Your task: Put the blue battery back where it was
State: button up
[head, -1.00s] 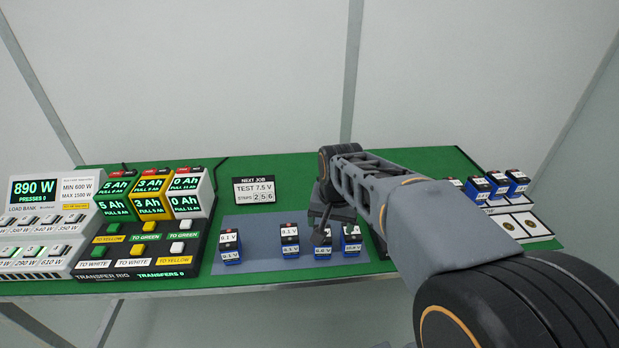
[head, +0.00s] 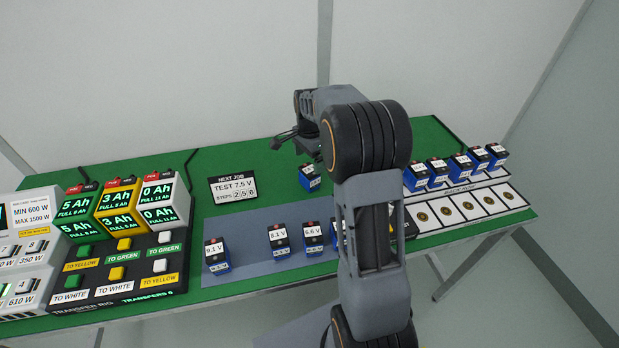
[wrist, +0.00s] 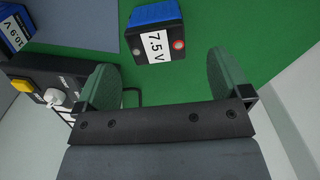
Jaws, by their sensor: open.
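A blue battery with a black top (head: 310,177) stands alone behind the grey-blue mat in the head view, just below my gripper. In the wrist view a blue battery labelled 7.5 V (wrist: 157,30) lies ahead of the fingers, apart from them. My gripper (head: 287,140) is open and empty, to the upper left of that lone battery in the head view; its two green fingers (wrist: 160,80) are spread wide in the wrist view. Several similar blue batteries stand on the mat, including one labelled 6.6 V (head: 314,239). One is partly hidden by my arm.
A white rack (head: 470,206) at right has a row of blue batteries behind round contacts. A transfer rig (head: 120,270) with buttons and a load bank (head: 20,260) stand at left. A sign (head: 233,188) reads TEST 7.5 V. A 10.9 V battery (wrist: 12,35) shows in the wrist view.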

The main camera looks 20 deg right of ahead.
aim_at(309, 169)
jog(key=shift+s+a+f, duration=0.1)
jog(key=shift+f, duration=1.5)
jog(key=shift+s+a+f, duration=0.1)
jog(key=shift+f, duration=1.5)
jog(key=shift+c, duration=0.4)
jog(key=c, duration=1.1)
jog(key=shift+d, duration=0.1)
jog(key=shift+c, duration=0.6)
jog(key=shift+r, duration=0.15)
